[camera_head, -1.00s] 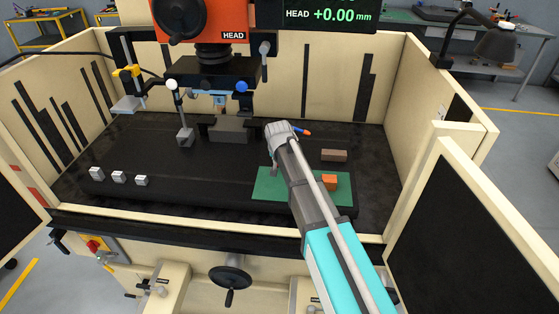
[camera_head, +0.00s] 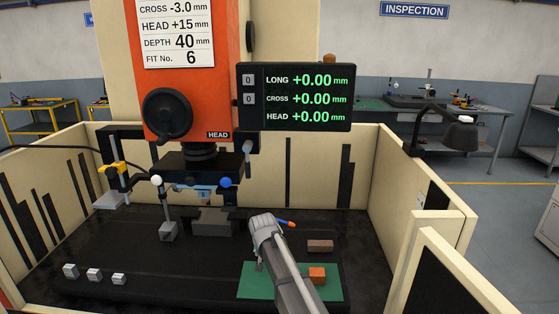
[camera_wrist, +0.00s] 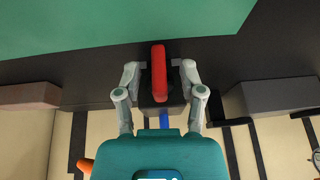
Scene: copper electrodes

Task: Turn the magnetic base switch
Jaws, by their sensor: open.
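In the wrist view a red switch lever (camera_wrist: 159,72) stands out from a small dark block (camera_wrist: 172,105), which I take for the magnetic base. My gripper (camera_wrist: 161,76) is open, with one finger on each side of the lever and block. Gaps show beside the lever; contact lower down cannot be told. A blue part (camera_wrist: 164,120) shows just beyond the block. In the head view my gripper (camera_head: 260,266) points down near the far left edge of the green mat (camera_head: 252,285). My wrist hides the lever and block there.
An orange block (camera_head: 317,274) sits on the mat, with a brown block (camera_head: 320,246) behind it. A grey block (camera_head: 212,223) and a stand with a white ball (camera_head: 168,232) are farther back. Several small metal cubes (camera_head: 94,274) lie left. Cream walls (camera_head: 400,215) enclose the tank.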

